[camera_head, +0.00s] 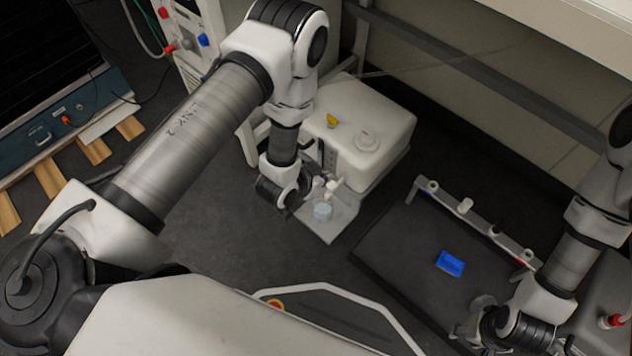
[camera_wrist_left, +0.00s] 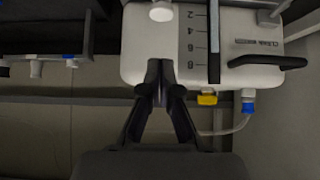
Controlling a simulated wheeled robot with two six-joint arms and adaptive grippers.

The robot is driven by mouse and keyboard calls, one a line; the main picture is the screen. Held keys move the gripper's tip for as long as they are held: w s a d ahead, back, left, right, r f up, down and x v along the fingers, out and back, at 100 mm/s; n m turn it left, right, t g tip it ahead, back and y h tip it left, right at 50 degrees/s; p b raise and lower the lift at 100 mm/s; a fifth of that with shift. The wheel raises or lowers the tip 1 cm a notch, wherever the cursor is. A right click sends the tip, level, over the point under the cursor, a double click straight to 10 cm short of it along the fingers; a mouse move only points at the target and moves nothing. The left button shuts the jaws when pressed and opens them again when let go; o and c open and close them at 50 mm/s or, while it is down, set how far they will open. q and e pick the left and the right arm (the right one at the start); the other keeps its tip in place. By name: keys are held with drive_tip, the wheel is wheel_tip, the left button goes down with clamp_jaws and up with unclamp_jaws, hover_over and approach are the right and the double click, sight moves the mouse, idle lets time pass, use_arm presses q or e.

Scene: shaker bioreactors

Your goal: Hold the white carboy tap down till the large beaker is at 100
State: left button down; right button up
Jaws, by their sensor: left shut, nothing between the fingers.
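The white carboy (camera_head: 385,125) stands on the floor-level surface beyond my left arm. Its white tap (camera_head: 333,186) sticks out at its lower front, above a small clear beaker (camera_head: 322,212) on a pale platform. Its liquid level cannot be read. My left gripper (camera_head: 308,190) is shut and empty, close beside the tap; I cannot tell whether they touch. In the left wrist view, the shut fingers (camera_wrist_left: 160,68) lie before the graduated carboy face (camera_wrist_left: 135,45), with a round white part (camera_wrist_left: 160,12) beyond their tips. My right gripper (camera_head: 478,325) is at the lower right, its fingers unclear.
A dark tray (camera_head: 400,250) lies right of the carboy, with a blue block (camera_head: 450,263) on it and a grey rail (camera_head: 475,220) along its far side. A yellow cap (camera_wrist_left: 207,98) and blue connector (camera_wrist_left: 248,94) are on the carboy.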

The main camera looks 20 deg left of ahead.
sight(334, 182)
use_arm(q)
drive_tip(key=f+b, duration=0.1)
drive_tip(key=w+f, duration=0.1)
drive_tip(key=f, duration=0.1)
drive_tip(key=w+f+b, duration=0.1)
drive_tip(key=f, duration=0.1)
drive_tip(key=shift+d+b, duration=0.3)
drive_tip(key=shift+d, duration=0.05)
drive_tip(key=shift+f, duration=0.5)
